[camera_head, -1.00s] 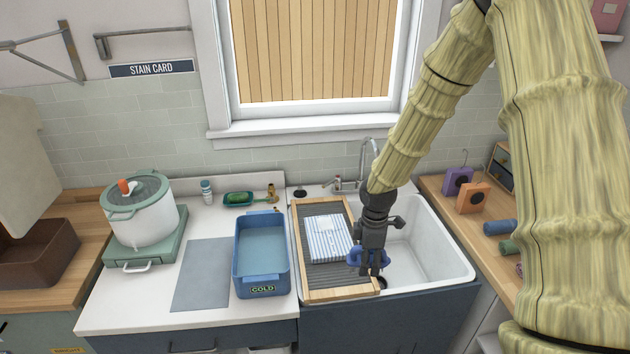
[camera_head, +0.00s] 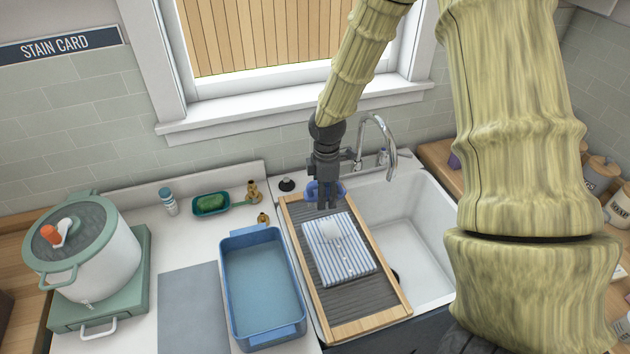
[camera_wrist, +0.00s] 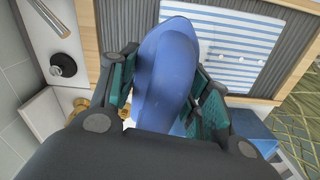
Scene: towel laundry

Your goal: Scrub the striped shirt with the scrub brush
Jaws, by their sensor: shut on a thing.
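The striped shirt (camera_head: 338,255), blue and white, lies folded on the ribbed grey washboard with a wooden frame (camera_head: 368,324). It also shows in the wrist view (camera_wrist: 238,45), with small white buttons. My gripper (camera_head: 325,200) is over the far end of the washboard, at the shirt's far edge. It is shut on the blue scrub brush (camera_wrist: 165,75), which fills the space between the fingers in the wrist view. A pale whitish patch (camera_head: 331,230) shows on the shirt near the brush. The brush's underside is hidden, so I cannot tell whether it touches the cloth.
The white sink basin (camera_head: 420,235) with a faucet (camera_head: 380,135) is right of the washboard. A blue tub (camera_head: 262,285) stands to its left. A green soap dish (camera_head: 210,204), brass pieces and a lidded white pot (camera_head: 85,250) are further left. A grey mat lies bare on the counter.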

